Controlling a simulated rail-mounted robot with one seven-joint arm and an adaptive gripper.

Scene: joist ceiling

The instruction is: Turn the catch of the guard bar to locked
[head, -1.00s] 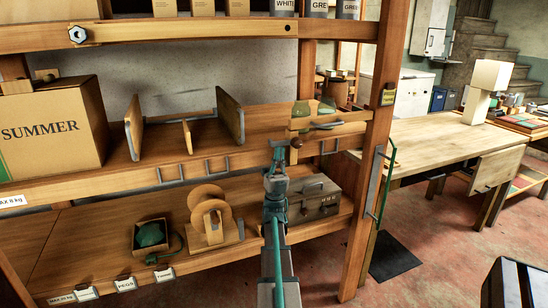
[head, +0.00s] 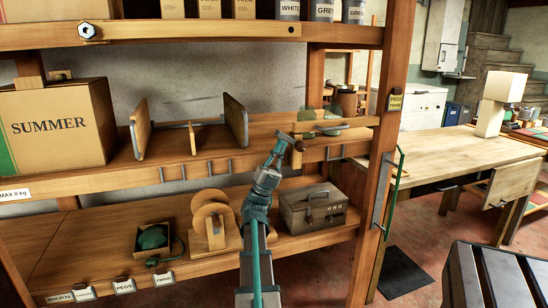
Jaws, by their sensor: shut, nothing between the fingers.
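In the head view, a short wooden bar (head: 350,123), which looks like the guard bar, runs across the right end of the middle shelf near the post. A grey lever (head: 331,130), which looks like its catch, lies nearly level across the bar. A brown knob-like part is at its left end, close to my gripper. My gripper (head: 290,141) is shut and empty, at the left end of the bar. I cannot tell whether it touches the lever or knob.
A longer wooden bar (head: 190,31) with a hex bolt crosses the upper shelf edge. A grey toolbox (head: 313,208) and a wooden reel (head: 212,222) stand below. A post (head: 389,130) with a green handle is at right. A grey slatted object (head: 490,275) fills the lower right corner.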

